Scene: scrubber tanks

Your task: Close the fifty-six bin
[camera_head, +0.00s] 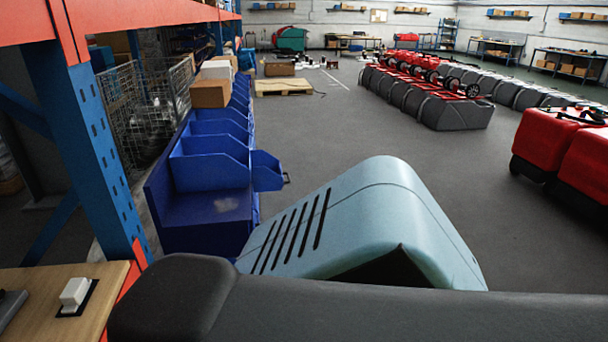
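A row of blue bins (208,163) stands along the left side. One blue bin part (266,172) juts out to the right from the row, with a small dark handle on its outer end; it looks pulled out or open. No number is readable on any bin, so I cannot tell which one is fifty-six. Neither of my grippers shows in the view.
A light-blue slotted housing (372,215) and a dark grey rounded part (330,312) fill the near foreground, hiding the floor there. An orange-and-blue rack (90,140) stands at left. Red machines (565,150) stand right. Open grey floor (330,135) lies between.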

